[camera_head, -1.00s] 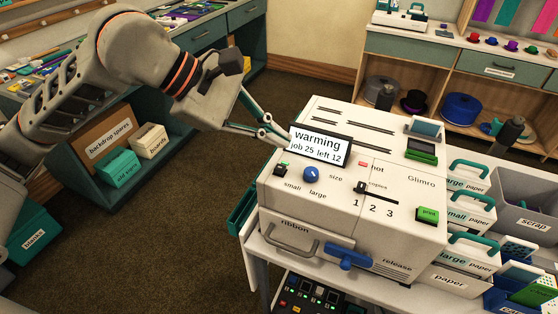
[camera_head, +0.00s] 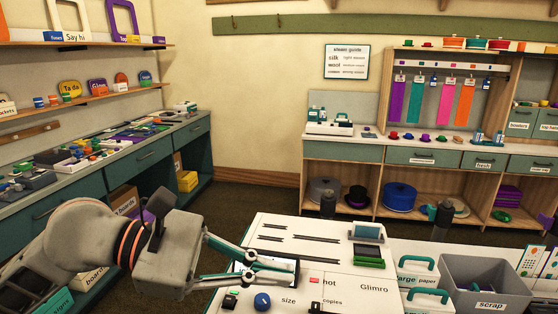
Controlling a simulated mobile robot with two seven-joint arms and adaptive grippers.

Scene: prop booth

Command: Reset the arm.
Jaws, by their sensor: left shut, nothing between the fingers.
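My left arm comes in from the left, and my left gripper (camera_head: 284,270) is over the near left part of the white Glimro machine (camera_head: 335,258). Its teal-linked fingers point right and come together at the tips, with nothing held. The gripper covers most of the machine's tilted display (camera_head: 297,268), so its text cannot be read. I cannot tell whether the fingertips touch the display or are above it. My right gripper is not in view.
A grey scrap bin (camera_head: 487,288) and teal-handled paper trays (camera_head: 416,268) stand right of the machine. A teal counter (camera_head: 190,133) with clutter runs along the left. Shelves (camera_head: 440,195) with hats line the back. Brown floor lies open between.

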